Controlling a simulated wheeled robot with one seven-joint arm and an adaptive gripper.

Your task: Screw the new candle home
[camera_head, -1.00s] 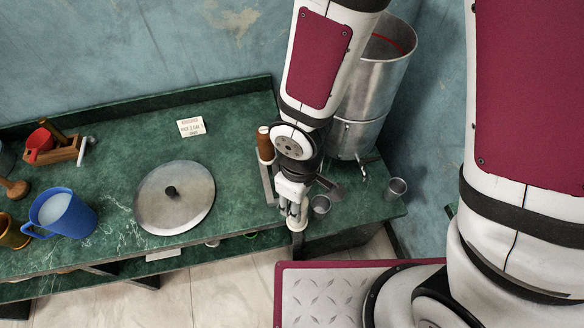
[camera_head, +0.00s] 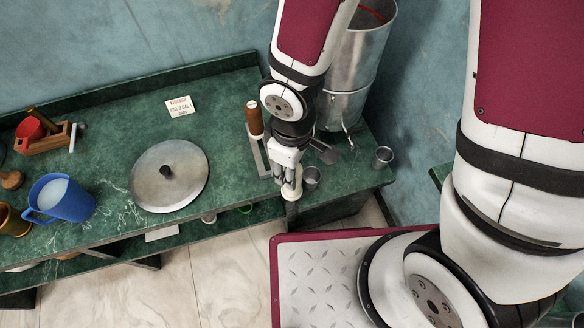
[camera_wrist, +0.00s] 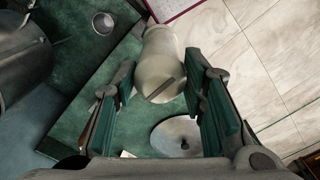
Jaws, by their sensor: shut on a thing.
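My gripper (camera_head: 288,180) is near the front edge of the green counter, toward its right end. It is shut on a cream-white candle (camera_head: 292,191), whose pale end shows below the fingers in the head view. In the wrist view the candle (camera_wrist: 160,58) is a smooth, rounded cream body between the two green-padded fingers (camera_wrist: 158,88). A dark slot or bar shows on its near end. The tall metal filter vessel (camera_head: 351,70) stands at the back right, partly hidden by my arm. The candle is apart from it.
A round metal lid (camera_head: 150,190), a blue jug (camera_head: 62,200) and a small card (camera_head: 180,106) lie farther left. Counter between lid and card is clear.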

